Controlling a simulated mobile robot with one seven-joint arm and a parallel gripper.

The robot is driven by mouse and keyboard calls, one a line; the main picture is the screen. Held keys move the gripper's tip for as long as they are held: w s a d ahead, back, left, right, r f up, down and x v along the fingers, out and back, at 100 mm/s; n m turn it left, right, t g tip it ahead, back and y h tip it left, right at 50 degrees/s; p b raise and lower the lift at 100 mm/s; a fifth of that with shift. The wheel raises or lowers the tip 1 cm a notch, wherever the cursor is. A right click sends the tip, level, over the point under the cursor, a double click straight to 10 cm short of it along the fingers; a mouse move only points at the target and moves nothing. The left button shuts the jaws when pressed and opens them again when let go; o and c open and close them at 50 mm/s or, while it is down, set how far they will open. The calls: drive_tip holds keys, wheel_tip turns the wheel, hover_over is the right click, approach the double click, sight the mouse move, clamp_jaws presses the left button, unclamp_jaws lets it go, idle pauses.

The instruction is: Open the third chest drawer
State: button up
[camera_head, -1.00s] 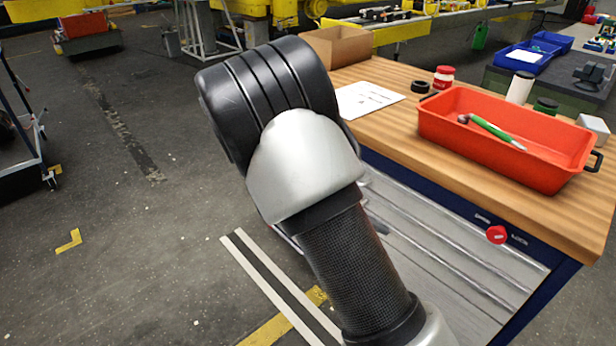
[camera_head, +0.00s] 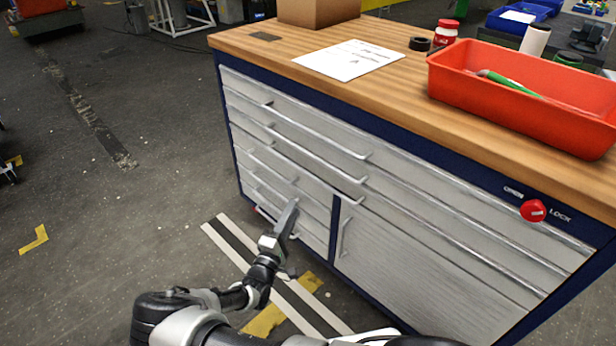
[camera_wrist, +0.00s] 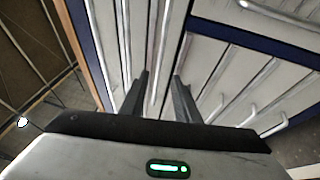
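The chest (camera_head: 440,235) is a grey drawer cabinet in a dark blue frame under a wooden top. Wide drawers run across its upper front, with a stack of narrower drawers (camera_head: 262,165) at lower left. All drawers look closed; which one counts as the third is not marked. My gripper (camera_head: 288,215) is at the front of the lower-left stack. In the wrist view, my gripper (camera_wrist: 160,78) has its two dark fingers apart, with a pale drawer front and a bar-like edge between them. Whether the fingers touch it cannot be told.
A red tray (camera_head: 520,95) with a green-handled tool, a paper sheet (camera_head: 349,60), a cardboard box (camera_head: 318,10) and a red-lidded jar (camera_head: 446,33) stand on the top. A red knob (camera_head: 533,211) marked OPEN and LOCK sits at the right.

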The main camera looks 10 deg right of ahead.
sight(310, 176)
drive_tip(key=b+x, duration=0.3)
drive_tip(key=x, duration=1.2)
drive_tip(key=shift+w+d, duration=0.1)
drive_tip(key=shift+d, duration=0.05)
drive_tip(key=shift+c, duration=0.2)
clamp_jaws()
